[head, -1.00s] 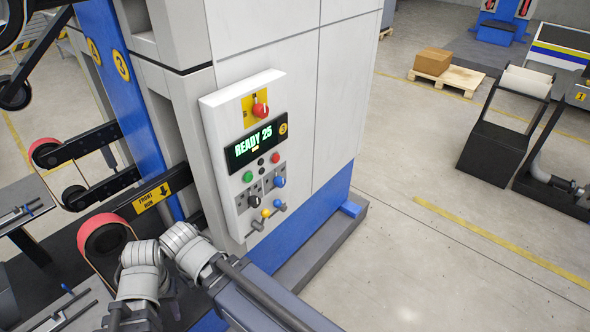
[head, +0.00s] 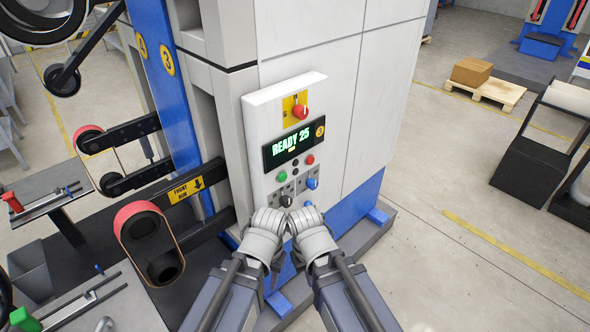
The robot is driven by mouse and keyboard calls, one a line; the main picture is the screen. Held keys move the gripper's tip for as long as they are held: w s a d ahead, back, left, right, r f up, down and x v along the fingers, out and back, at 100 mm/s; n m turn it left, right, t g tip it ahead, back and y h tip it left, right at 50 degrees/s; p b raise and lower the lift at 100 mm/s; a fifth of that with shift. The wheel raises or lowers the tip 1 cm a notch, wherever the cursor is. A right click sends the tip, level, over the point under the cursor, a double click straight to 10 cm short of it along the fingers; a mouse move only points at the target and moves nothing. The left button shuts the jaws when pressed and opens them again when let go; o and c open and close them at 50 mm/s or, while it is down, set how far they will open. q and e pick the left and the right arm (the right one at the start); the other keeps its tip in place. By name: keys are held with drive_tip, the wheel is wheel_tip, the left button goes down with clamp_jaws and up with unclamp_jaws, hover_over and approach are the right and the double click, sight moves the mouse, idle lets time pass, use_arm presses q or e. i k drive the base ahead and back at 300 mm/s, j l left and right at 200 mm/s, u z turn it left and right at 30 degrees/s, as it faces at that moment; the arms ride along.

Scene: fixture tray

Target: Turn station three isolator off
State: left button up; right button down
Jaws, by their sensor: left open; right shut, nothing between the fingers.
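The station three isolator is likely the red rotary knob (head: 301,111) on a yellow plate (head: 289,105) at the top of the white control panel (head: 258,125). Its pointer position is too small to read. The panel's display (head: 293,145) reads READY 25, with a yellow 3 badge (head: 320,131) beside it. My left gripper (head: 267,219) and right gripper (head: 305,219) are side by side in front of the panel's lower edge, well below the red knob in the picture. My wrists hide their fingertips and the panel's lowest controls. I see no contact with the knob.
Below the display are a green button (head: 281,177), a red button (head: 310,160), a black knob (head: 286,200) and a blue knob (head: 312,183). Belt rollers (head: 137,222) and a FRONT RUN arm (head: 187,189) stand left. Clear floor (head: 430,260) lies right.

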sight(301, 112)
drive_tip(key=j+z, duration=0.2)
drive_tip(key=z, duration=0.3)
drive_tip(key=j+z, duration=0.2)
drive_tip(key=z, duration=0.3)
drive_tip(key=j+z, duration=0.2)
drive_tip(key=z, duration=0.3)
